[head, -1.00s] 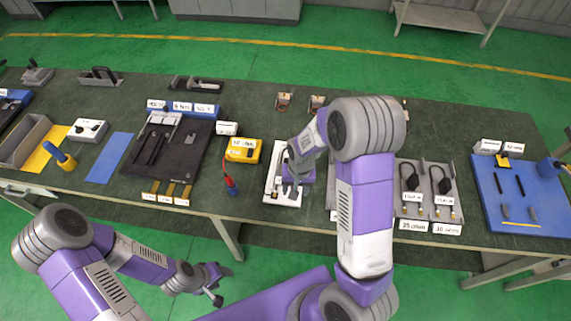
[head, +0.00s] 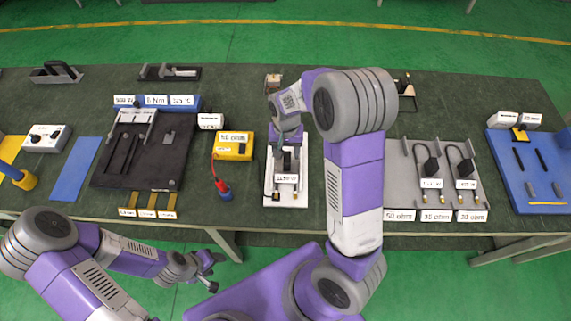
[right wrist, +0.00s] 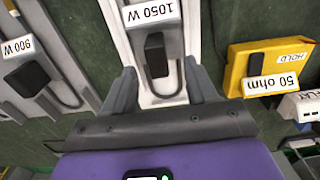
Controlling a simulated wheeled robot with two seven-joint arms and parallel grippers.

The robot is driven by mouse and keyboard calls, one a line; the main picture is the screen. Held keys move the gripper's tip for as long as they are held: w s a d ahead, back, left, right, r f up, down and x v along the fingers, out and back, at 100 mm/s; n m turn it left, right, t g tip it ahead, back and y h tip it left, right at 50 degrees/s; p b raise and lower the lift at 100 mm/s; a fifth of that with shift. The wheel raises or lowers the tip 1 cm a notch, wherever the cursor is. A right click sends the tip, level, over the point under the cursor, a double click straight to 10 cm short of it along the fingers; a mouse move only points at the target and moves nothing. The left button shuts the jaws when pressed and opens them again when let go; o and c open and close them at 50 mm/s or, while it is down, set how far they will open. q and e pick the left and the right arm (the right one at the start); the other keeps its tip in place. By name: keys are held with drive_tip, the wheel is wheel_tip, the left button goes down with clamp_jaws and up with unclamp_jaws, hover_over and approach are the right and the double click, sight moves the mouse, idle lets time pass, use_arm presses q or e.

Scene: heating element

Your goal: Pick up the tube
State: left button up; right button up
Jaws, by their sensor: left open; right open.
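A white tray (head: 303,199) stands near the table's front edge, with a black block (head: 287,160) and a label on it. The right wrist view shows the black block (right wrist: 157,55) above a dark bent cable or tube, under a "1050 W" label. My right gripper (head: 287,140) is above the far part of the tray. I cannot tell for sure which part is the tube. My left gripper (head: 208,270) is open and empty in front of the table.
A yellow meter (head: 233,152) with a red-and-blue probe (head: 224,190) lies left of the tray. A grey tray (head: 402,185) with black blocks and curved tubes is to the right.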

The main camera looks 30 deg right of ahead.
sight(287, 156)
drive_tip(key=shift+s+f, duration=0.15)
drive_tip(key=shift+f, duration=0.4)
drive_tip(key=f, duration=0.3)
drive_tip(key=f+b, duration=0.1)
drive_tip(key=f, duration=0.1)
drive_tip(key=shift+d+f, duration=0.2)
drive_tip(key=shift+f, duration=0.2)
drive_tip(key=shift+w, duration=0.2)
clamp_jaws()
